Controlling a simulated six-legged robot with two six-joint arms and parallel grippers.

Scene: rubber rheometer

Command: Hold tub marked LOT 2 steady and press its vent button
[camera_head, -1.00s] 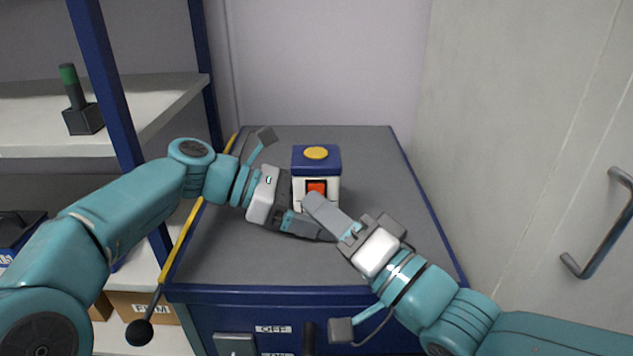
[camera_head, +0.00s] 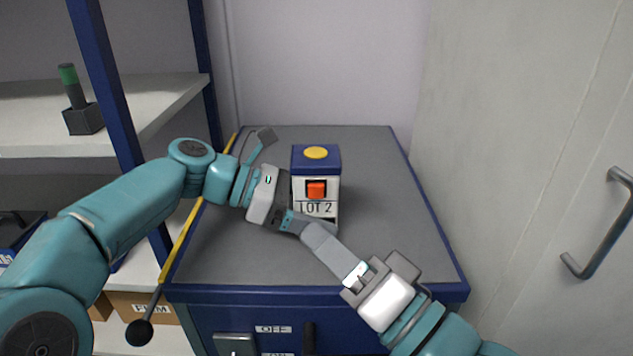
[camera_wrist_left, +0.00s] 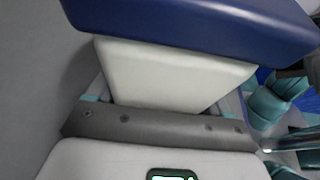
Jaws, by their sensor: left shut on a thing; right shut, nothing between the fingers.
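The white tub (camera_head: 301,190) with a blue lid stands upright on the grey worktop, its LOT 2 label facing me. In the left wrist view the white tub body (camera_wrist_left: 165,75) fills the space between the fingers under the blue lid. My right gripper (camera_head: 309,231) is shut and empty, its tips in front of the tub's lower edge, below the label.
The grey worktop (camera_head: 375,235) is clear around the tub and has a blue rim. A shelf (camera_head: 150,115) with a green-topped black device (camera_head: 75,100) stands at the left. A pale door with a grey handle (camera_head: 605,235) is at the right.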

